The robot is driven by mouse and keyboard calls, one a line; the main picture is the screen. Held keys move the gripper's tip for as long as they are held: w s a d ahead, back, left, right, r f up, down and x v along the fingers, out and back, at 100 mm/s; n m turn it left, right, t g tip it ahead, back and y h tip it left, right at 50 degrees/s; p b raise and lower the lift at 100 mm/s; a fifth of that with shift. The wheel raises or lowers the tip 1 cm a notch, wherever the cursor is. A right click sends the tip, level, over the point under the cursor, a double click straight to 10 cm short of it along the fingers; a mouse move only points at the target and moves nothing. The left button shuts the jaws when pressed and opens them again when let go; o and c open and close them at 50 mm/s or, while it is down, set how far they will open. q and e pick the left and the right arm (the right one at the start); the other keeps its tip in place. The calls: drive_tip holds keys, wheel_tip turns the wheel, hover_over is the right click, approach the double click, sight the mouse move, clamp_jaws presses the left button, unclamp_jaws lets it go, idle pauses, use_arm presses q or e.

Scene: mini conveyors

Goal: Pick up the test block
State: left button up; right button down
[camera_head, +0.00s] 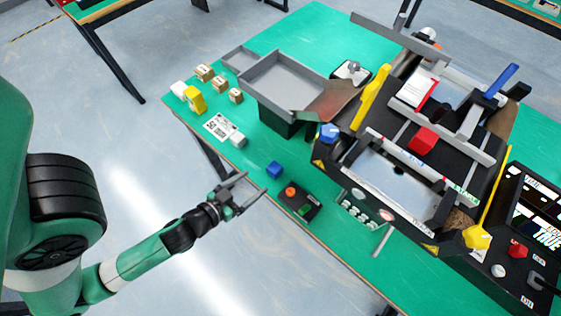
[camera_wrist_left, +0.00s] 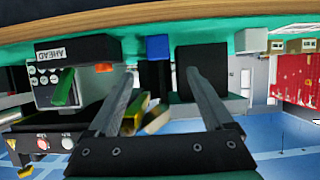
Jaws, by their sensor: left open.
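No block is labelled as the test block. A small blue cube (camera_head: 274,170) lies on the green table near its front edge; in the left wrist view it (camera_wrist_left: 157,47) shows beyond my fingers, roughly between them. A red cube (camera_head: 424,140) sits on the dark conveyor. My right gripper is not in view.
A black button box (camera_head: 299,201) stands close to the blue cube. A grey tray on a black box (camera_head: 280,88), a yellow block (camera_head: 195,99), a white cube (camera_head: 237,139) and several tan blocks (camera_head: 205,73) stand further back. The conveyor frame (camera_head: 385,195) fills the right.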

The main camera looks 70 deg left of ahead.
sight(270, 173)
use_arm(q)
drive_tip(key=x, duration=0.5)
drive_tip(key=shift+w+a+p, duration=0.1)
drive_tip(key=shift+w+p, duration=0.1)
drive_tip(key=shift+p, duration=0.2)
drive_tip(key=shift+w+a+f, duration=0.2)
drive_tip(key=shift+w+f, duration=0.15)
drive_tip(key=shift+f, duration=0.1)
drive_tip(key=b+x, duration=0.1)
drive_tip(key=x, duration=0.3)
drive_tip(key=shift+d+f+b, duration=0.1)
drive_tip(key=shift+f+b, duration=0.1)
drive_tip(key=shift+b, duration=0.15)
drive_tip(key=shift+w, duration=0.3)
clamp_jaws()
